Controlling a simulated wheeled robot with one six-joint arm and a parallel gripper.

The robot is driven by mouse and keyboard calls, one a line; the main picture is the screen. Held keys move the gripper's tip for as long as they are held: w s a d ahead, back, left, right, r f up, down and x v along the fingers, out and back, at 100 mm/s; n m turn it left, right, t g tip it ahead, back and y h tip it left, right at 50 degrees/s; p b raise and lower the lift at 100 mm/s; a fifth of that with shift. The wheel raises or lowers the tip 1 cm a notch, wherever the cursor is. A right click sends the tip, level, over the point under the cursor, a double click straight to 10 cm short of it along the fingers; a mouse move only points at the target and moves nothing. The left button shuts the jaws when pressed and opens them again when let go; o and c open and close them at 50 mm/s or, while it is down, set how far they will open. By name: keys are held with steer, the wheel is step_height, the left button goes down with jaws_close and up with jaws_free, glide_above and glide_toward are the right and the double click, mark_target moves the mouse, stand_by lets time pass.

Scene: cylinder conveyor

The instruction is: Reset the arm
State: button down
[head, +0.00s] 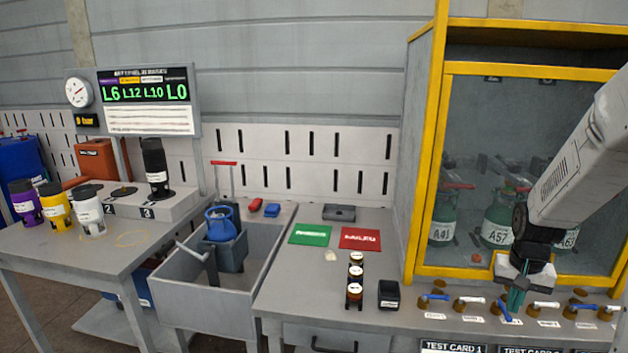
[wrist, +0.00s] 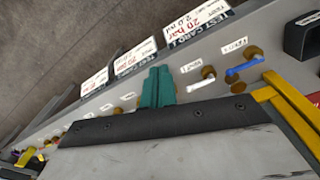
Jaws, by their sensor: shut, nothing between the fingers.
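My gripper (head: 515,300) hangs at the right in the head view, in front of the yellow-framed cabinet. Its teal fingers point down and are shut with nothing between them. They are above the row of small valves along the bench's front edge, close to a blue-handled valve (head: 507,313); I cannot tell whether they touch it. In the wrist view the shut teal fingers (wrist: 158,88) show beside the valve row, with a blue-handled valve (wrist: 244,67) to their right.
The cabinet (head: 432,160) holds green cylinders (head: 497,222) behind glass. Several valves line the bench front, above test cards (head: 450,347). Three small dark-topped jars (head: 355,274) and a black box (head: 388,294) stand left of them. A sink (head: 185,290) and another table are further left.

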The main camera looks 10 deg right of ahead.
steer(key=s+a+r+n, duration=0.3)
steer(key=s+a+r, duration=0.6)
steer(key=a, duration=0.3)
steer(key=s+a+r+n+t, duration=0.1)
steer(key=s+a+r+n, duration=0.3)
steer(key=s+a+r, duration=0.4)
steer(key=s+a, duration=0.3)
steer(key=a, duration=0.2)
steer(key=shift+a+r+y, duration=0.15)
steer(key=shift+r+y, duration=0.2)
steer(key=shift+y, duration=0.05)
